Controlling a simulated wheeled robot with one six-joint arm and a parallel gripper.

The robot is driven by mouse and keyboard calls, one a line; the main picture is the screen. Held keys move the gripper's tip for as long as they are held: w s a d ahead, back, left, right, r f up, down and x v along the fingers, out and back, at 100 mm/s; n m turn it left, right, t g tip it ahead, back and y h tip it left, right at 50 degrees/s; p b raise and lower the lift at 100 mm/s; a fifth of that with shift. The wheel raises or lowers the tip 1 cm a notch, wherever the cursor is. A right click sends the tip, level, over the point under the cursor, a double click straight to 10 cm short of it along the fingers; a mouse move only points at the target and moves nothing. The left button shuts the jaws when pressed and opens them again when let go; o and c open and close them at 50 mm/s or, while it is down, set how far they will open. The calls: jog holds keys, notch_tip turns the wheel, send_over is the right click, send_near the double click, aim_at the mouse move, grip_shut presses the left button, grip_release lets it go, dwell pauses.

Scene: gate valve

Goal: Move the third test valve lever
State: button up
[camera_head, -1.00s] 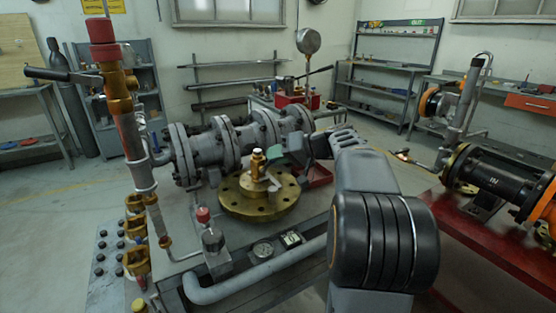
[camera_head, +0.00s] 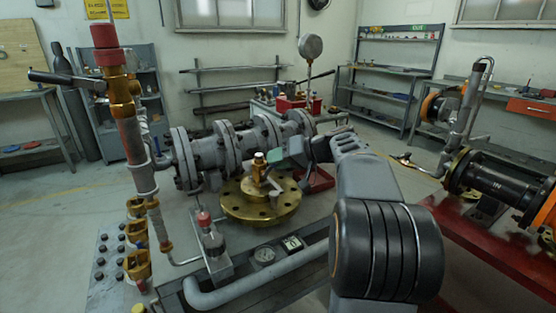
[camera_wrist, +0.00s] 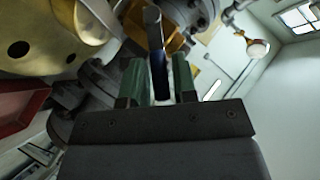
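My gripper (camera_head: 296,149) reaches in from the right beside the brass valve body (camera_head: 258,164), which stands upright on a round brass flange (camera_head: 235,204). In the wrist view its two green fingers (camera_wrist: 158,82) are apart, with a narrow dark lever (camera_wrist: 155,32) with a blue part between them. Thin gaps seem to show on both sides of the lever. Brass shows behind the lever, and the flange (camera_wrist: 45,30) is at upper left. In the head view I cannot make out the lever between the fingers. Which lever counts as the third is not marked.
A grey flanged pipe (camera_head: 208,153) lies behind the brass flange. At left stands a vertical pipe with a red cap (camera_head: 104,36), a black-handled lever (camera_head: 60,78) and several brass fittings (camera_head: 137,235). A red bin (camera_head: 320,180) is close by my gripper. A red bench (camera_head: 480,235) stands at right.

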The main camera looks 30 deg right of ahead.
jog(key=p+v, duration=0.2)
jog(key=v, duration=1.1)
jog(key=shift+s+d, duration=0.2)
jog(key=shift+s, duration=0.1)
jog(key=shift+r, duration=0.15)
